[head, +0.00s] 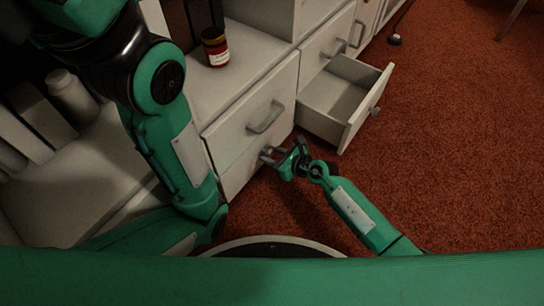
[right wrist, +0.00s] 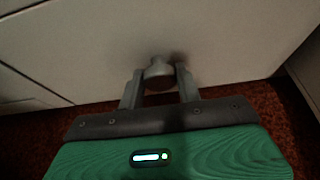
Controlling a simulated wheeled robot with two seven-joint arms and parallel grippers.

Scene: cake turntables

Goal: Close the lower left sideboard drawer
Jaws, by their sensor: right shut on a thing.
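The lower left drawer (head: 245,168) of the pale sideboard has its front about flush with the drawer front above it, as far as the head view shows. My right gripper (head: 272,153) is at this drawer's front. In the right wrist view the two fingers of my right gripper (right wrist: 159,82) are shut on the drawer's grey handle (right wrist: 158,69), one on each side. The pale drawer front (right wrist: 220,40) fills most of that view. My left arm comes in from the left and bends back. Its gripper is not in view.
The lower right drawer (head: 340,97) stands open and empty, just right of my right gripper. The upper left drawer (head: 240,115) is closed. A red-and-white jar (head: 215,48) stands on the sideboard top. Red carpet (head: 450,150) is clear to the right.

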